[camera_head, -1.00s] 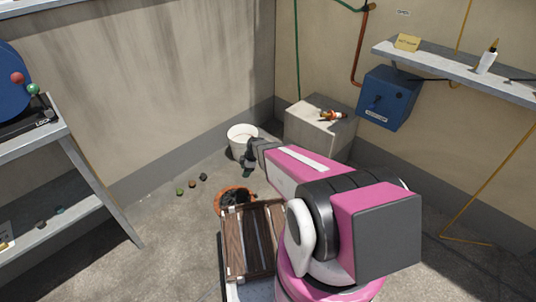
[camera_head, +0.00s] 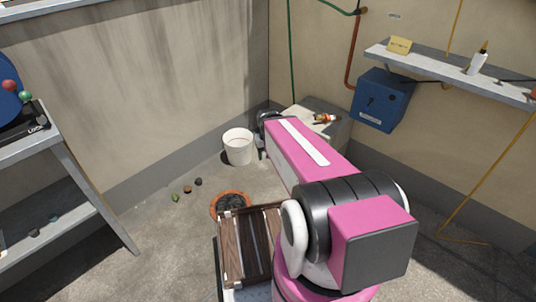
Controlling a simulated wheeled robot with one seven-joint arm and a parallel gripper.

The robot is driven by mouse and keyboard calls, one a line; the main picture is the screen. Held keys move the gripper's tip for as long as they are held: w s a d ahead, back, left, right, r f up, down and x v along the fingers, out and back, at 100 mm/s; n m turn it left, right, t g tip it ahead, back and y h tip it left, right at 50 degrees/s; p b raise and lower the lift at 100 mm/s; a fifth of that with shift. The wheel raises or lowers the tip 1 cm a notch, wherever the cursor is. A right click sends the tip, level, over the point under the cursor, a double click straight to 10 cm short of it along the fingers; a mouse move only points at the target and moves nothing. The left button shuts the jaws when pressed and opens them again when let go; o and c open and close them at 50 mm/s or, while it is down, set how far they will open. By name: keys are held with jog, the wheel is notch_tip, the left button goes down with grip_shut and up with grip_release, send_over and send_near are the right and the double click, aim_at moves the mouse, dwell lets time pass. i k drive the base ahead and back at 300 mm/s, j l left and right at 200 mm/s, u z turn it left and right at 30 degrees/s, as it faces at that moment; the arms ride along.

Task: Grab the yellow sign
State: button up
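The yellow sign (camera_head: 399,45) is a small card with writing too small to read. It stands on the left end of the grey wall shelf (camera_head: 440,68) at the upper right. My pink and black arm reaches from the lower right toward the back corner, with its far end beside the concrete block, well below and left of the sign. My gripper's fingers cannot be made out; the arm hides them. Nothing touches the sign.
A white glue bottle (camera_head: 478,59) stands on the shelf. A blue box (camera_head: 383,99) hangs below it. A concrete block (camera_head: 335,130) bears a small bottle (camera_head: 325,118). A white bucket (camera_head: 238,147), a terracotta pot (camera_head: 229,204) and a metal rack (camera_head: 65,155) stand left.

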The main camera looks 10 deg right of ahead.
aim_at(400, 45)
jog(key=z, duration=1.5)
